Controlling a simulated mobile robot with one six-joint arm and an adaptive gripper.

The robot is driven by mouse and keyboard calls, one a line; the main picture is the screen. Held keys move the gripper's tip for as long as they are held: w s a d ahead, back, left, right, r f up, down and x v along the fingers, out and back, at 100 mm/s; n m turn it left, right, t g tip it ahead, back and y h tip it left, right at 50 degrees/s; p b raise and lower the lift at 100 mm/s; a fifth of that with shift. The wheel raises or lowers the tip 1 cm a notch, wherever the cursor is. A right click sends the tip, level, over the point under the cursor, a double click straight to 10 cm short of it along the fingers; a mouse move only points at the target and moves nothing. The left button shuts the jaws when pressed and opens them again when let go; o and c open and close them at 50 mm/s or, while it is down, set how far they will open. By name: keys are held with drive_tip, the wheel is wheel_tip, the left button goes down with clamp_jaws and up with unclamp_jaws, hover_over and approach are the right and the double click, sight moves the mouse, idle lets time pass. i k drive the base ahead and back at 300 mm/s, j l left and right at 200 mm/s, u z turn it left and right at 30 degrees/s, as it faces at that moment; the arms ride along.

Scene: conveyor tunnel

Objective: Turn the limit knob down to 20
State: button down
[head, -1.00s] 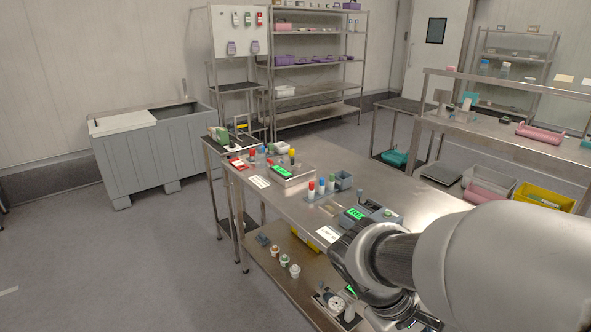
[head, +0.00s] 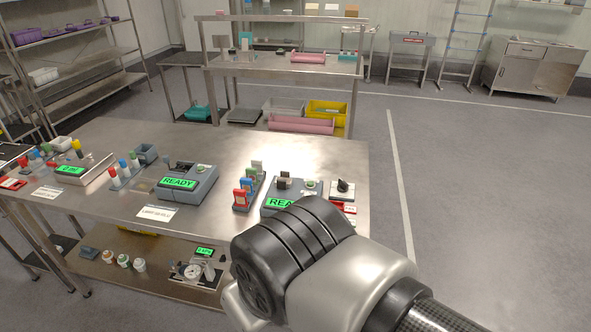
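A black knob (head: 345,187) sits on a small pale box at the right end of the steel table in the head view. A red label is on the front of that box. The knob's scale and setting are too small to read. A round white dial (head: 192,272) is on a device on the lower shelf, beside a small green display. I cannot tell from labels which one is the limit knob. My arm fills the lower middle, in front of the table. My gripper is not visible.
Devices with green READY displays (head: 180,182) stand on the steel table (head: 232,150). A rack of coloured tags (head: 243,195) stands left of the right-hand device, which my arm partly covers. Bottles (head: 124,261) stand on the lower shelf. Open floor (head: 470,190) lies to the right.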

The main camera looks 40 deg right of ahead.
sight(342, 187)
drive_tip(key=z, duration=1.55)
